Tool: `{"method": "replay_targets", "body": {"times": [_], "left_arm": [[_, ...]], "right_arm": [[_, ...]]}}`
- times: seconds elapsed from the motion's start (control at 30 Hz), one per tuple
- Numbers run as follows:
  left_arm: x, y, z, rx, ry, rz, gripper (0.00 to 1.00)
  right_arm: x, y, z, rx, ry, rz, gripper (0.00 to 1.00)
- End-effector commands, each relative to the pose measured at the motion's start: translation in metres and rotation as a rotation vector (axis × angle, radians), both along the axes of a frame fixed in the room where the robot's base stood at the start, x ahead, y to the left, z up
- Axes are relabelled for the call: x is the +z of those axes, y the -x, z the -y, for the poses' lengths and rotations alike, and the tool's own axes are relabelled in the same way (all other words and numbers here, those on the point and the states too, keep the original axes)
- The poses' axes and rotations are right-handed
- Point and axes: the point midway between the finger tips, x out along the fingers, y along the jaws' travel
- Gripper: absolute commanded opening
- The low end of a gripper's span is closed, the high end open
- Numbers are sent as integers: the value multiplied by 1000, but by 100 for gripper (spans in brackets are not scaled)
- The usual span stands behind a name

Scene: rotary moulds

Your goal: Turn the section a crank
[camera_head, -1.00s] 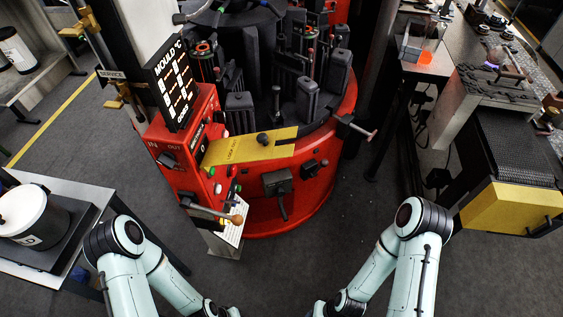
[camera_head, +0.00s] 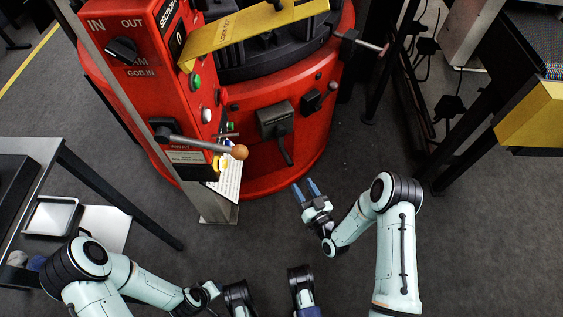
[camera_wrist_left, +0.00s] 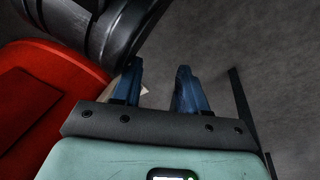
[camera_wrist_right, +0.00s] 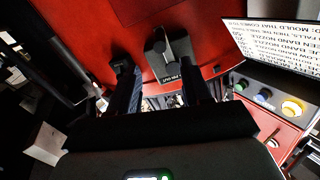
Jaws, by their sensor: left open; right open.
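A crank with a grey arm and a wooden ball knob (camera_head: 239,152) sticks out to the right from the red control column (camera_head: 158,75), below its buttons. Nothing holds it. My right gripper (camera_head: 311,188) is open and empty, to the right of the knob and below it in the head view, apart from it. In the right wrist view my right gripper (camera_wrist_right: 162,90) faces the red machine, with a grey lever box (camera_wrist_right: 170,55) beyond its fingers. My left gripper (camera_wrist_left: 157,90) shows open and empty in the left wrist view, above the floor; its fingers are not clear in the head view.
The round red machine base (camera_head: 300,110) carries a black lever box (camera_head: 275,120) and a smaller switch (camera_head: 312,100). A yellow bar (camera_head: 250,30) crosses its top. A table with a tray (camera_head: 50,215) stands at left. The grey floor (camera_head: 370,160) is open right of the machine.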

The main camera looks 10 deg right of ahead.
Motion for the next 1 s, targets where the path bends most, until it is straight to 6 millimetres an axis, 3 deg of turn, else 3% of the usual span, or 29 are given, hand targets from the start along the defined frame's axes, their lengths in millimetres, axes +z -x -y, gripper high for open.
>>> {"method": "replay_targets", "body": {"times": [0.17,0.6,0.8,1.0], "left_arm": [[-10,11,-2,3,2,-37,43],[-45,59,-8,15,12,-196,43],[-50,70,-9,19,14,-232,43],[-50,72,-10,20,14,-240,43]], "right_arm": [[2,-23,-5,1,-1,6,48],[1,-108,-21,-1,-2,3,48],[1,-126,-25,0,-1,0,48],[2,-129,-25,-1,-2,-2,48]]}}
